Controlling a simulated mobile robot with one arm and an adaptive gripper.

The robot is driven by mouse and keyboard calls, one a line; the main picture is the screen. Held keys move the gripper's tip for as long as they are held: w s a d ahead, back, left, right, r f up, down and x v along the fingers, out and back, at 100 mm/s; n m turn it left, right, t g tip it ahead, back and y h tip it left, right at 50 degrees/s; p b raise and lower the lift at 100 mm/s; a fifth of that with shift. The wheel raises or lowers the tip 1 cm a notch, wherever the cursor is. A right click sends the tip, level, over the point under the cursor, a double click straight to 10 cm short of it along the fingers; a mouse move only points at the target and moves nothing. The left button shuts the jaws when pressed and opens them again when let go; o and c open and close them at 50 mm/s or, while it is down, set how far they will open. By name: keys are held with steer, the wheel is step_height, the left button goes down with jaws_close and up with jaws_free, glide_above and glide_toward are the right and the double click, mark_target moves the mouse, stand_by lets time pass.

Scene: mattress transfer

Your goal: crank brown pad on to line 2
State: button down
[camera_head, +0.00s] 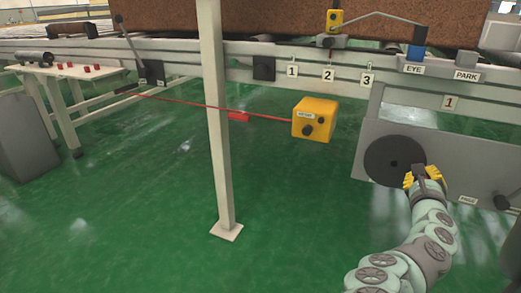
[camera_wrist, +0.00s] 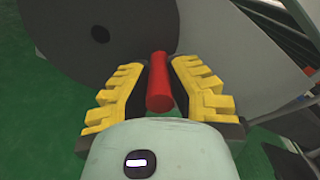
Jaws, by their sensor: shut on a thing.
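The brown pad (camera_head: 270,22) is a long rusty-brown slab on the rails at the top of the head view. The label 2 (camera_head: 328,75) is on the grey rail below it, between label 1 (camera_head: 291,71) and label 3 (camera_head: 367,79). A dark round crank disc (camera_head: 394,163) is on a grey panel at the right. It also shows in the wrist view (camera_wrist: 85,35), where a red crank handle (camera_wrist: 159,85) sits between the yellow fingers. My gripper (camera_head: 423,174) is shut on this handle, also seen in the wrist view (camera_wrist: 160,76). The handle is mostly hidden in the head view.
A yellow box (camera_head: 315,119) hangs at the middle with a red line running left. A pale post (camera_head: 216,130) stands in front of the rails. EYE (camera_head: 413,69) and PARK (camera_head: 466,76) labels are at right. A side table (camera_head: 80,72) is at left. The green floor is mostly clear.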

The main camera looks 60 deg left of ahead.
steer(key=c, duration=0.8)
jaws_free()
steer(key=shift+w, duration=0.1)
steer(key=shift+c, duration=0.2)
steer(key=v, duration=1.2)
steer(key=shift+a, duration=0.1)
